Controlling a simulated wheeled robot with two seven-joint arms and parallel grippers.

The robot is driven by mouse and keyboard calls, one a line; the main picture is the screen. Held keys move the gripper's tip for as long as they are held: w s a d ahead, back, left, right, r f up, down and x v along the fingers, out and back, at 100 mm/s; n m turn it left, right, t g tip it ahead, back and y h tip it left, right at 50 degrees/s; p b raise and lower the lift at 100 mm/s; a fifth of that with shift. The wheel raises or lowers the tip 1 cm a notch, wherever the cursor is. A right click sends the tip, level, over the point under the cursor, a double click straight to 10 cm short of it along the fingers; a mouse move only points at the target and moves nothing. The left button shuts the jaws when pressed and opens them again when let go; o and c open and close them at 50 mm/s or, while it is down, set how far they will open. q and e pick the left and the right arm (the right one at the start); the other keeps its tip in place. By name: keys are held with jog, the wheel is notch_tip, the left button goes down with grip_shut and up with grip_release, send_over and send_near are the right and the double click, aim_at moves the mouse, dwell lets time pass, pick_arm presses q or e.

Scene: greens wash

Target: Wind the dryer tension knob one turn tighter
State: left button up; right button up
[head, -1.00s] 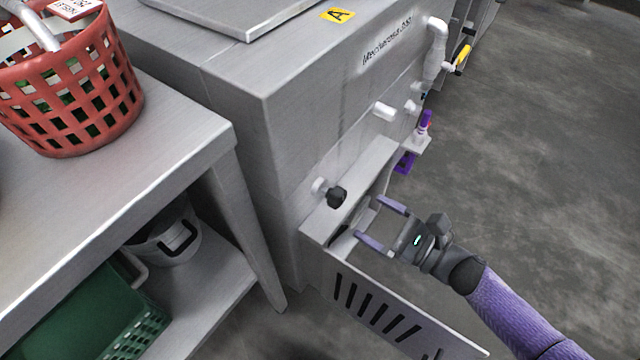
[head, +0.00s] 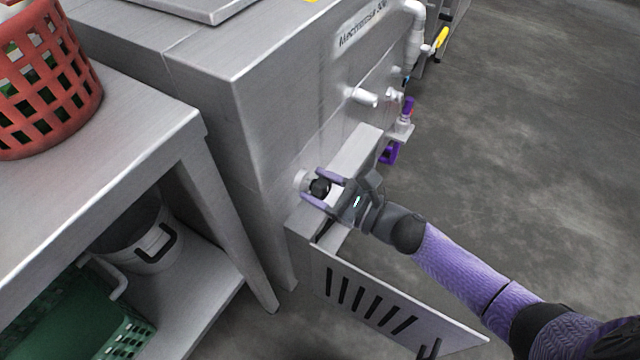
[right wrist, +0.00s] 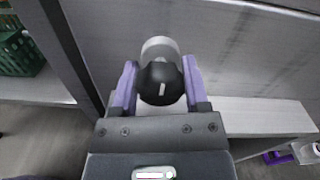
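The dryer tension knob (head: 320,187) is a black knob on a pale round stub on the side of the steel machine (head: 290,110). My right gripper (head: 315,188) is at the knob, one purple finger on each side of it. In the right wrist view the knob (right wrist: 161,83) sits between the two fingers, with a white mark pointing down towards the palm. The right gripper (right wrist: 158,85) looks open there, with narrow gaps beside the knob. My left gripper is not in view.
A slotted panel (head: 375,310) stands open below the knob, under my right arm. A steel table (head: 100,150) with a red basket (head: 45,85) is at the left. A white bucket (head: 150,240) and a green crate (head: 85,310) are on its lower shelf. Purple-handled valve (head: 407,110) lies beyond.

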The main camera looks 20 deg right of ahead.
grip_shut()
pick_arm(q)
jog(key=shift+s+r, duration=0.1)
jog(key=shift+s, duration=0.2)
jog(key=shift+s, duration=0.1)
